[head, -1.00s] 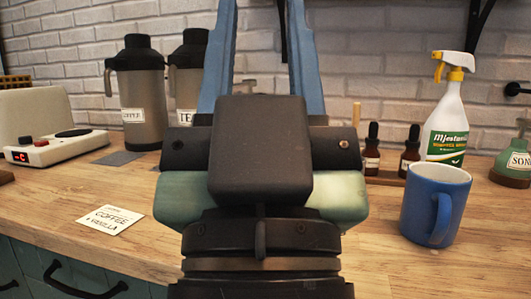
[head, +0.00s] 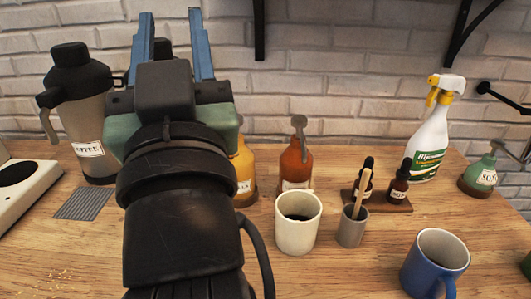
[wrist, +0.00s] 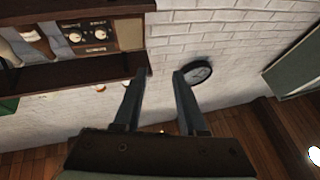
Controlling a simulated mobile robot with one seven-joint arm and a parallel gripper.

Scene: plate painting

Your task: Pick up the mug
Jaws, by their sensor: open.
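A blue mug (head: 436,264) stands upright on the wooden counter at the lower right of the head view, its handle towards the front. A white cup (head: 297,222) with dark contents stands near the middle of the counter. My gripper (head: 171,16) is raised at the upper left of the head view, its blue fingers pointing up, open and empty. It is well apart from both the mug and the cup. The wrist view shows the gripper's fingers (wrist: 159,76) spread, with only wall between them, and neither mug nor cup.
A grey cup with a stick (head: 352,226) stands beside the white cup. Behind are an orange-brown bottle (head: 296,163), small droppers on a wooden tray (head: 392,207), a spray bottle (head: 430,145) and a green soap bottle (head: 479,176). A coffee flask (head: 87,115) stands left. The front middle counter is clear.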

